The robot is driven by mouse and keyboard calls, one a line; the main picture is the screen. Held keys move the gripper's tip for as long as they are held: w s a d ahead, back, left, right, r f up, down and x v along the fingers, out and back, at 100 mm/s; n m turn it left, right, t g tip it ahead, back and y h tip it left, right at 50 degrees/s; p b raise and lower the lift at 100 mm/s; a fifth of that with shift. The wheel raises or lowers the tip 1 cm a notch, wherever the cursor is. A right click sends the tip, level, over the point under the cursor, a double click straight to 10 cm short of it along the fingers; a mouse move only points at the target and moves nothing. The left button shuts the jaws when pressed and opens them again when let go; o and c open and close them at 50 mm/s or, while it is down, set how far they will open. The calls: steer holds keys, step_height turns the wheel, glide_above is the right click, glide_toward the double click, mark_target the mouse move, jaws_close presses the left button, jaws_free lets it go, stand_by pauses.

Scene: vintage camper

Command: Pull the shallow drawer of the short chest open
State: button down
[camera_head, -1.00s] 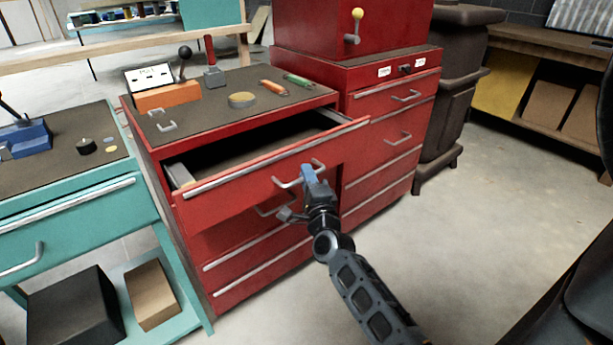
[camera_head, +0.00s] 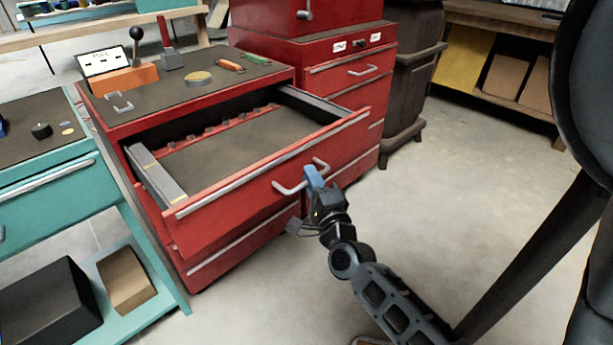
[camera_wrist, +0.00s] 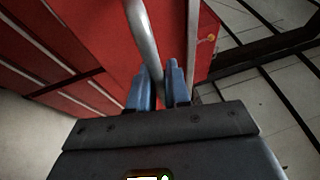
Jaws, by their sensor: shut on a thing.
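The short chest is a low red tool chest (camera_head: 235,79) with a dark top mat. Its top, shallow drawer (camera_head: 280,165) is pulled far out, and its dark inside shows. The drawer's grey bar handle (camera_head: 291,188) is on the front face. My gripper (camera_head: 313,178) is at the right part of this handle, with blue fingertips shut on it. In the wrist view the handle bar (camera_wrist: 146,45) runs down between the two blue fingers (camera_wrist: 160,88). The exact contact is partly hidden.
A taller red chest (camera_head: 345,85) stands behind on the right, beside a dark bin (camera_head: 405,90). A teal bench (camera_head: 50,190) stands on the left. Tools and a yellow tin (camera_head: 198,78) lie on the short chest's top. The floor at the right is clear.

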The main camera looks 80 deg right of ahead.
steer(key=shift+f, duration=0.1)
steer(key=c, duration=1.2)
jaws_free()
steer(key=shift+o, duration=0.2)
steer(key=v, duration=0.7)
steer(key=shift+s+a+b, duration=0.2)
steer(key=shift+a+b, duration=0.1)
steer(key=shift+b, duration=0.05)
steer(key=s+a+r+n+t+y+p, duration=0.1)
steer(key=a+r+n+y, duration=0.3)
steer(key=a+n, duration=0.5)
steer(key=s+a+r+n+t+y+p, duration=0.1)
steer(key=s+a+r+n+y+p, duration=0.2)
steer(key=a+n+y, duration=0.3)
steer(key=s+a+r+n+t+y+p, duration=0.1)
steer(key=s+a+r+n+y, duration=0.3)
steer(key=a+n, duration=0.8)
steer(key=r+n+y+p, duration=0.1)
steer(key=n+y, duration=0.1)
steer(key=shift+s+a+r+n, duration=0.25)
steer(key=shift+a+r+n, duration=0.05)
steer(key=shift+a+n, duration=0.1)
